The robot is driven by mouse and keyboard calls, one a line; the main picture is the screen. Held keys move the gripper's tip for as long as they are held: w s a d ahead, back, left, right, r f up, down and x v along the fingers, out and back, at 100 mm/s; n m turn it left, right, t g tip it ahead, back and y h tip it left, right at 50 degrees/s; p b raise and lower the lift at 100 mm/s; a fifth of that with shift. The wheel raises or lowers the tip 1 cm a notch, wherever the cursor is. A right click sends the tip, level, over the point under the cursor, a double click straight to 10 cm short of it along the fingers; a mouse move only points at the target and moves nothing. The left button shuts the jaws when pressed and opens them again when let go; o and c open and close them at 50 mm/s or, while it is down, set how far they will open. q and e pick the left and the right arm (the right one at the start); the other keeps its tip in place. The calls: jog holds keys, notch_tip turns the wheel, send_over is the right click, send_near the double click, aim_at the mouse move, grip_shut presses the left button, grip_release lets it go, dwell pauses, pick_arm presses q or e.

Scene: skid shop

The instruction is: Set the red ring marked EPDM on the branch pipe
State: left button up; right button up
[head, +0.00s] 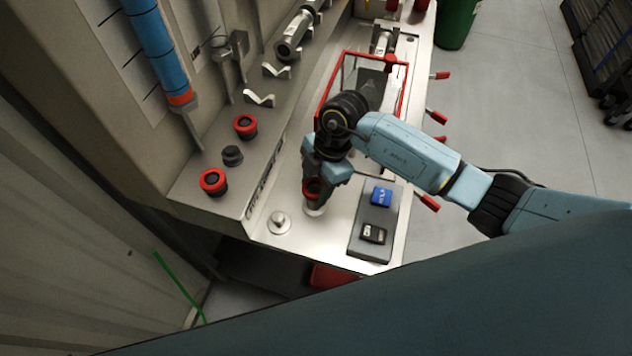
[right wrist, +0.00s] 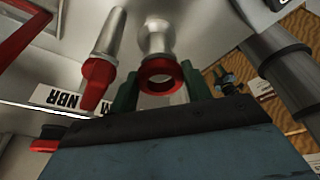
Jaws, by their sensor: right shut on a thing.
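My right gripper (head: 315,181) points down over the steel bench and is shut on a red ring (head: 312,189). The ring also shows in the right wrist view (right wrist: 160,75), between the green fingertips (right wrist: 159,88). No marking on it is readable. A pale metal pipe stub (head: 314,211), which looks like the branch pipe, stands right below the ring. In the right wrist view a flared metal pipe (right wrist: 157,38) lies in line behind the ring. I cannot tell whether ring and pipe touch. My left gripper is not in view.
Two red-and-black rings (head: 213,182) (head: 245,126) and a black fitting (head: 232,155) sit on the left ledge. A metal disc with a knob (head: 279,222) is nearby. A grey tray (head: 367,243) is at right. A red-framed clear box (head: 348,68) stands behind my arm.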

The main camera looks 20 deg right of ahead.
jog(key=shift+f, duration=0.4)
dwell(0.5)
jog(key=o, duration=0.9)
jog(key=shift+o, duration=1.1)
jog(key=o, duration=0.3)
jog(key=shift+s+r, duration=0.1)
jog(key=shift+w, duration=0.2)
